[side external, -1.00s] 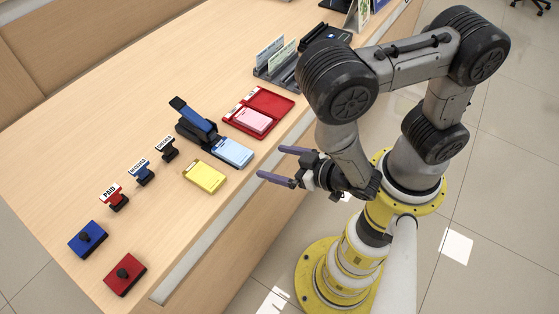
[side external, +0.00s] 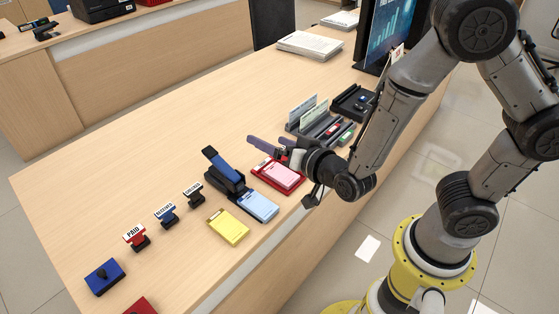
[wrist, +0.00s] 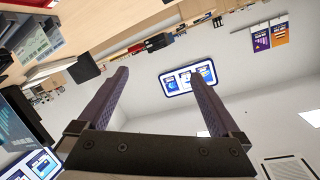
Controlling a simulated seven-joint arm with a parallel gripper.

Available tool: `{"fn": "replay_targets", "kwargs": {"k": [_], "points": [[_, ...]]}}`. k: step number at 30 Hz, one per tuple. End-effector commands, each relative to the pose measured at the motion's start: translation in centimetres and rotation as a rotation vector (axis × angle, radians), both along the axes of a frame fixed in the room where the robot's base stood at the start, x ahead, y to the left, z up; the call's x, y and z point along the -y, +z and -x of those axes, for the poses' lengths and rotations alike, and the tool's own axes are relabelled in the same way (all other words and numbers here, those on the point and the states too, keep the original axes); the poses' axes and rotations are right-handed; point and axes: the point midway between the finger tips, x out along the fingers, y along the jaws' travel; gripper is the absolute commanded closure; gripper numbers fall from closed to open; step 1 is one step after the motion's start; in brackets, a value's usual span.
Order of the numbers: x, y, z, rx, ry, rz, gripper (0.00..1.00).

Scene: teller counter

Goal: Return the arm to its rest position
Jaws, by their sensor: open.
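My gripper (side external: 268,144) is over the counter (side external: 130,180) near its front edge in the side external view, in front of or above the red tray (side external: 263,174) with the pink pad; the exact height is hard to tell. Its two purple fingers point left, spread apart with nothing between them. In the wrist view the open fingers of my gripper (wrist: 160,95) point toward a far wall with a hanging screen (wrist: 188,79). My arm reaches in from the right, bent above its yellow base.
A black stapler-like tool with a blue lever (side external: 222,166), a light blue pad (side external: 262,206) and a yellow pad (side external: 229,226) lie left of my gripper. Several stamps, including PAID (side external: 136,237), stand farther left. A card organizer (side external: 308,118) and a monitor (side external: 376,40) are behind.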

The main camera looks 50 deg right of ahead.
Motion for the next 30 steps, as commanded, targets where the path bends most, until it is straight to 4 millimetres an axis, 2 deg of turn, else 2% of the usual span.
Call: {"fn": "replay_targets", "kwargs": {"k": [1, 4, 6, 8, 12, 15, 19, 22, 27, 30], "points": [[0.9, 3.1, -0.9, 0.018, -0.008, -0.051, 0.0], [1.8, 7.5, -1.5, 0.007, 0.022, -0.104, 0.0], [2.4, 10.3, -1.1, -0.005, 0.052, -0.116, 0.0], [2.8, 12.3, -0.5, -0.022, 0.082, -0.113, 0.0], [3.7, 15.9, 2.2, -0.078, 0.153, -0.064, 0.0], [4.2, 17.3, 4.9, -0.142, 0.199, -0.003, 0.0], [4.8, 17.6, 8.9, -0.25, 0.25, 0.092, 0.0], [5.3, 16.8, 12.2, -0.363, 0.288, 0.17, 0.0], [5.9, 13.7, 17.5, -0.603, 0.361, 0.28, 0.0], [6.3, 11.6, 19.9, -0.742, 0.398, 0.314, 0.0]]}}
